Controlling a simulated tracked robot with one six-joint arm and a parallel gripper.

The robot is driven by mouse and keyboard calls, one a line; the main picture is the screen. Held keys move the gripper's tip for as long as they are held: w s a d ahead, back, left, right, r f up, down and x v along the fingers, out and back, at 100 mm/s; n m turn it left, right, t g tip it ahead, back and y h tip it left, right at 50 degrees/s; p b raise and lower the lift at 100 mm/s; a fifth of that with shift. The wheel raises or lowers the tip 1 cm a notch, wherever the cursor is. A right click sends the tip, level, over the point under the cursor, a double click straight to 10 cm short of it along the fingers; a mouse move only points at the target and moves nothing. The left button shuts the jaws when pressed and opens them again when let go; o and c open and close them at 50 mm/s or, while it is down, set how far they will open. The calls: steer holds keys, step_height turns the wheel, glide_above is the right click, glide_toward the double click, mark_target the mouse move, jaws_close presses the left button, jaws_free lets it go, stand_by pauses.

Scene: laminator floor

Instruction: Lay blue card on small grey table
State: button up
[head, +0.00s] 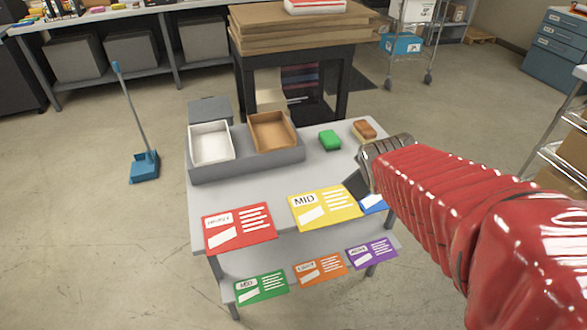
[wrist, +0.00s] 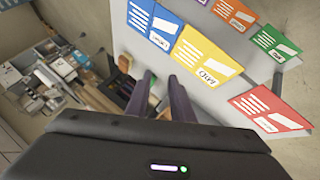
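The blue card (head: 374,205) lies at the front right of the small grey table (head: 245,190), just right of the yellow card (head: 325,207). My arm and gripper partly hide it in the head view. The wrist view shows more of the blue card (wrist: 152,22), with white lines and a white patch. My gripper (wrist: 163,78) has two dark fingers standing apart with nothing seen between them. In the head view my gripper (head: 357,186) is above the table's right part, close to the blue card's far side. I cannot tell the exact height.
A red card (head: 240,226) lies at the table's front left. Green (head: 262,287), orange (head: 320,268) and purple (head: 371,252) cards lie on a lower ledge. White (head: 210,143) and brown (head: 272,132) trays, a green block (head: 330,140) and a brown sponge-like block (head: 364,130) stand farther back.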

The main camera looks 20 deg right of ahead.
steer(key=s+a+r+m+g+y, duration=0.1)
steer(key=s+a+m+y, duration=0.1)
steer(key=s+a, duration=0.4)
steer(key=s+a+r+m+g+y, duration=0.1)
steer(key=s+a+r+m+y, duration=0.1)
steer(key=s+a, duration=0.4)
steer(key=a, duration=0.4)
steer(key=shift+s+a, duration=0.15)
steer(key=shift+s, duration=0.25)
